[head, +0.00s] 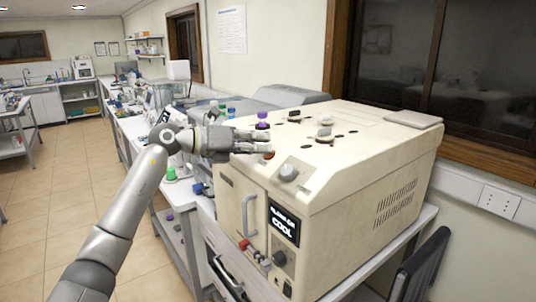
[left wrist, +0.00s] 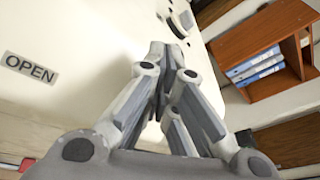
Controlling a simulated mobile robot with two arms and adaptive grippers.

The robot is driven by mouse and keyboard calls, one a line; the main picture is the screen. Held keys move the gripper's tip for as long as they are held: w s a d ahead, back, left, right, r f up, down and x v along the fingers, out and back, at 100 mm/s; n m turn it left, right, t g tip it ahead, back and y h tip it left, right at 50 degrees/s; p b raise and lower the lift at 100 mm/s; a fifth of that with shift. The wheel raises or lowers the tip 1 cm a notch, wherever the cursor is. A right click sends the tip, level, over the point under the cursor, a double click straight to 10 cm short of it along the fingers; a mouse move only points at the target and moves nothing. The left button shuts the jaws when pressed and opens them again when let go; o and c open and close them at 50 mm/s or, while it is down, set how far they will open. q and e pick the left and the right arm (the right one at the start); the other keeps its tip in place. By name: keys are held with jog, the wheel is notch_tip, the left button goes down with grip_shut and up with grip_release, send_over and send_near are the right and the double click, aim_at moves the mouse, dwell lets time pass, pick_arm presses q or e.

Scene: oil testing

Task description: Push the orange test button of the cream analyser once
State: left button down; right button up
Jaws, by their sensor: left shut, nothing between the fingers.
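The cream analyser (head: 345,215) stands on a bench at the right of the head view. Its orange button (head: 268,155) shows as a small reddish-orange spot on the sloped front top edge, just below my fingertips and left of a grey knob. My left gripper (head: 268,141) is shut and empty, reaching in from the left over that front edge. I cannot tell whether it touches the button. In the left wrist view the shut fingers (left wrist: 165,60) point at the cream surface, and the button is not visible there. My right gripper is not in view.
The analyser carries a grey knob (head: 288,172), a dark display (head: 284,223) reading "COOL" and a front handle (head: 249,215). A purple-capped vial (head: 262,121) stands on its top, close behind my gripper. A dark chair (head: 418,268) is at the lower right. The tiled floor at left is clear.

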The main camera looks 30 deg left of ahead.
pick_arm(q)
jog(key=shift+f, duration=0.15)
dwell(0.4)
jog(key=shift+s+a+r, duration=0.15)
jog(key=shift+s+r, duration=0.2)
jog(key=shift+r, duration=0.35)
jog(key=shift+r, duration=0.1)
jog(key=shift+s+a+r+p, duration=0.2)
jog(key=shift+s+r+p, duration=0.15)
jog(key=shift+r+p, duration=0.15)
jog(key=s+r, duration=0.2)
jog(key=r, duration=0.1)
jog(key=shift+a+p, duration=0.3)
jog(key=shift+a, duration=0.05)
